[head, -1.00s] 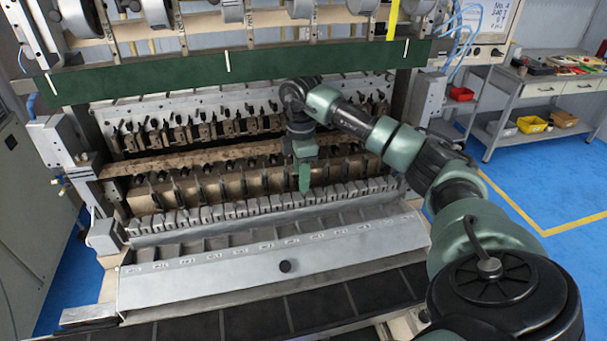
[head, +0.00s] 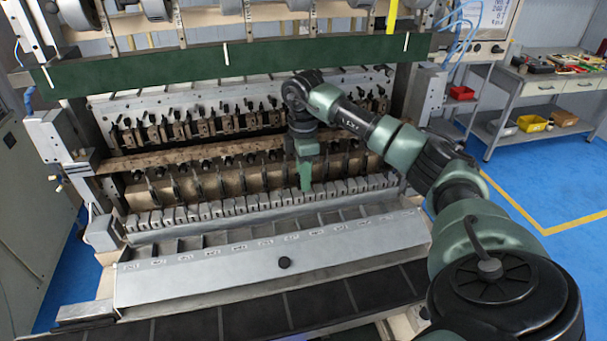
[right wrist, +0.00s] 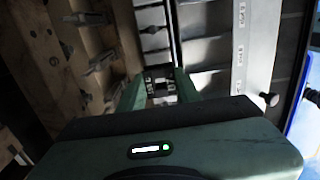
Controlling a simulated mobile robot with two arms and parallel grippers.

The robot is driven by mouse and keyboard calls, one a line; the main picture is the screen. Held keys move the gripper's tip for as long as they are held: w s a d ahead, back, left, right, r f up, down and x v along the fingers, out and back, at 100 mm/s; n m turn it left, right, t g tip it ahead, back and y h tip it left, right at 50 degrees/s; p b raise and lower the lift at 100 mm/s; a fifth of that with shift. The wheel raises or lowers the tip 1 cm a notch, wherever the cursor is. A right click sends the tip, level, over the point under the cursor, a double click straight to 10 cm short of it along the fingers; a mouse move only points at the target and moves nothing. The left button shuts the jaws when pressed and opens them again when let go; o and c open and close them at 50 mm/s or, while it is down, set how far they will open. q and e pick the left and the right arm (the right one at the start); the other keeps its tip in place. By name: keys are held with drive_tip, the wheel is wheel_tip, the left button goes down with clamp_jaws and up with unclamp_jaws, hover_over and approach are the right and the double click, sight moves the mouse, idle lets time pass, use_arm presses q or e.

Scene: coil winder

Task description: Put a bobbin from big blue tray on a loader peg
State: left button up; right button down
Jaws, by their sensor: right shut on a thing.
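My right gripper (head: 305,188) points down over the row of small grey blocks (head: 240,204) on the coil winder, near its middle. In the right wrist view, its green fingers (right wrist: 158,88) are shut on a small dark thing, which I take to be the bobbin (right wrist: 158,78). The fingers and shadow hide most of it. In the head view the bobbin cannot be made out. Individual loader pegs are too small to tell. The big blue tray and my left gripper are not in view.
A sloping grey panel with numbered labels (head: 270,262) lies in front of the blocks. Behind them stand rows of brown clamps (head: 200,130). A green beam (head: 180,66) crosses above. A bench with yellow and red bins (head: 531,123) stands at the right, beyond open blue floor.

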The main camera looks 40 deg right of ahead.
drive_tip(key=shift+f+b, duration=0.45)
drive_tip(key=shift+f, duration=0.5)
drive_tip(key=c, duration=0.9)
unclamp_jaws()
drive_tip(key=shift+r, duration=0.1)
